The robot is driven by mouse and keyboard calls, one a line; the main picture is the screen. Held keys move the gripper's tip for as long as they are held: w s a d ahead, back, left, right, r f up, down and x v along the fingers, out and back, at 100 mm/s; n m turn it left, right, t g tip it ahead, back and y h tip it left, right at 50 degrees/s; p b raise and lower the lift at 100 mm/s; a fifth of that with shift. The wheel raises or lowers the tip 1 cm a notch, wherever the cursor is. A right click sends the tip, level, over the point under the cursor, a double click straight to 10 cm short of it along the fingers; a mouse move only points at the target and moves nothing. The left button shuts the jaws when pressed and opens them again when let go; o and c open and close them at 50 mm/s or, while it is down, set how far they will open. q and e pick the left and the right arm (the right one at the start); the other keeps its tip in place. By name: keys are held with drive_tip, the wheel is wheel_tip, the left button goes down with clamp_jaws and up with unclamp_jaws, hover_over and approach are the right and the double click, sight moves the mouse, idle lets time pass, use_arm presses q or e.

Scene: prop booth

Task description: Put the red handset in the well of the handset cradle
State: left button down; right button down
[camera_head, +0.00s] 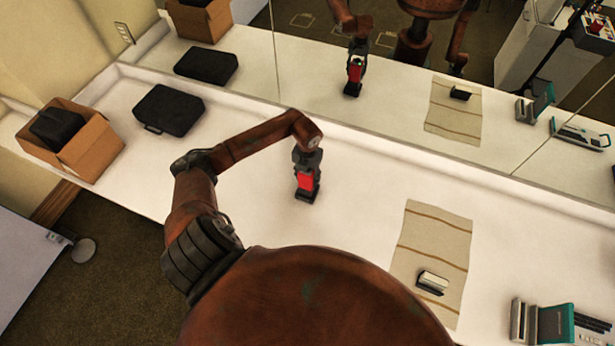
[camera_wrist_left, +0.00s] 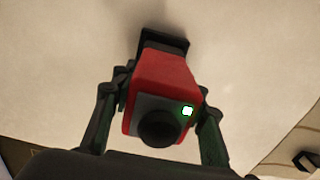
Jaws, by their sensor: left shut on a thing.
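The red handset (camera_head: 306,181) is upright above the white counter, left of the striped cloth. My left gripper (camera_head: 307,170) is shut on it from above. In the left wrist view the red handset (camera_wrist_left: 165,72) sits between the two fingers, with a dark round knob and a lit green light on its near end. A wider black piece (camera_wrist_left: 165,42) is at its far end; I cannot tell whether it is part of the handset. The small dark and pale block (camera_head: 433,282) on the cloth appears to be the handset cradle; its well is not clear. My right gripper is not in view.
The striped cloth (camera_head: 421,240) lies right of the handset, with clear counter between. A teal and grey device (camera_head: 550,325) stands at the lower right. A black case (camera_head: 168,110) and a cardboard box (camera_head: 90,150) are at the left. A mirror along the back repeats the scene.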

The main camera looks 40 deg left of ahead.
use_arm(q)
drive_tip(key=shift+f, duration=0.15)
drive_tip(key=shift+f+b, duration=0.4)
drive_tip(key=shift+b, duration=0.1)
drive_tip(key=shift+f, duration=0.1)
drive_tip(key=shift+f, duration=0.1)
idle(0.5)
drive_tip(key=shift+f+b, duration=0.45)
drive_tip(key=shift+b, duration=0.05)
drive_tip(key=c, duration=1.1)
unclamp_jaws()
